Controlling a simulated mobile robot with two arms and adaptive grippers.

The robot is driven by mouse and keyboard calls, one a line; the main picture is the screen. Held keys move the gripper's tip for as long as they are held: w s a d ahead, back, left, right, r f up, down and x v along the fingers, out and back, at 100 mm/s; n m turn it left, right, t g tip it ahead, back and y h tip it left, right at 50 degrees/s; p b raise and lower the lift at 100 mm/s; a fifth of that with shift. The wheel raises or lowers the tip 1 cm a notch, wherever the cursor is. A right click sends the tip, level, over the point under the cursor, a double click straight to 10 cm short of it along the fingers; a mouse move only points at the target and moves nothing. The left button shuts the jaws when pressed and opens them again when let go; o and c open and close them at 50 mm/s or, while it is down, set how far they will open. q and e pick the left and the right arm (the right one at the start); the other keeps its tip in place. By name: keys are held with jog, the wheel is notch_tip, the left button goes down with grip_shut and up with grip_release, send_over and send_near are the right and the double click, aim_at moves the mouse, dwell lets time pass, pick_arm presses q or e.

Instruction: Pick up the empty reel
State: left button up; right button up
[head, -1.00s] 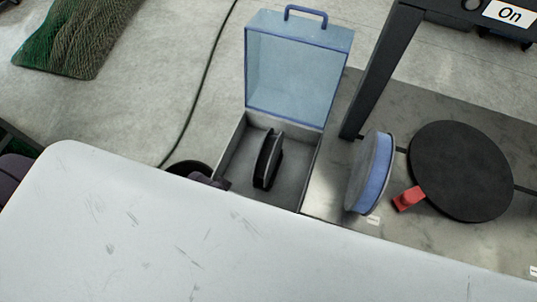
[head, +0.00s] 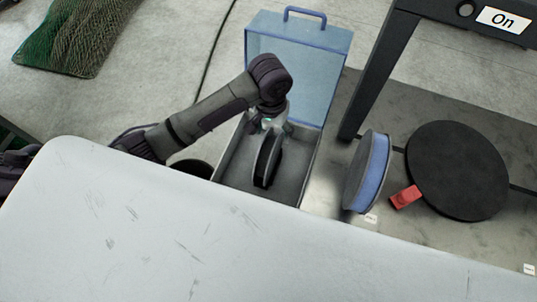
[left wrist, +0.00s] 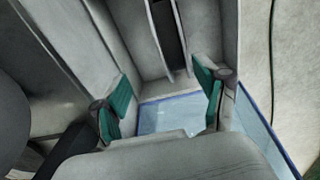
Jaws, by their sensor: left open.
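The empty reel (head: 268,162), black inside with grey flanges, stands on edge in an open grey box (head: 225,180) with a raised clear blue lid (head: 290,70). My left gripper (head: 274,129) reaches in from the left and is over the box, at the reel's far upper end. It is open and holds nothing. In the left wrist view its green-padded fingers (left wrist: 164,88) are spread, and the reel (left wrist: 167,35) shows beyond them, near the top edge. Contact between fingers and reel is not visible. My right gripper is not in view.
A blue-wound reel (head: 368,172) stands on edge right of the box. Beside it are a black disc (head: 460,170) and a red block (head: 405,197). A dark frame post (head: 370,80) rises behind. A pale scratched surface (head: 150,240) fills the front. Green netting (head: 75,40) lies far left.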

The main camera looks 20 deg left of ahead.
aim_at(268, 147)
pick_arm(q)
jog(key=f, duration=0.5)
jog(key=a+f, duration=0.1)
jog(key=f, duration=0.1)
jog(key=shift+w+f, duration=0.15)
jog(key=shift+w, duration=0.2)
jog(key=shift+a+f, duration=0.15)
jog(key=shift+f, duration=1.2)
jog(key=shift+a+f, duration=0.1)
jog(key=shift+f, duration=1.25)
jog(key=shift+c, duration=0.3)
grip_shut()
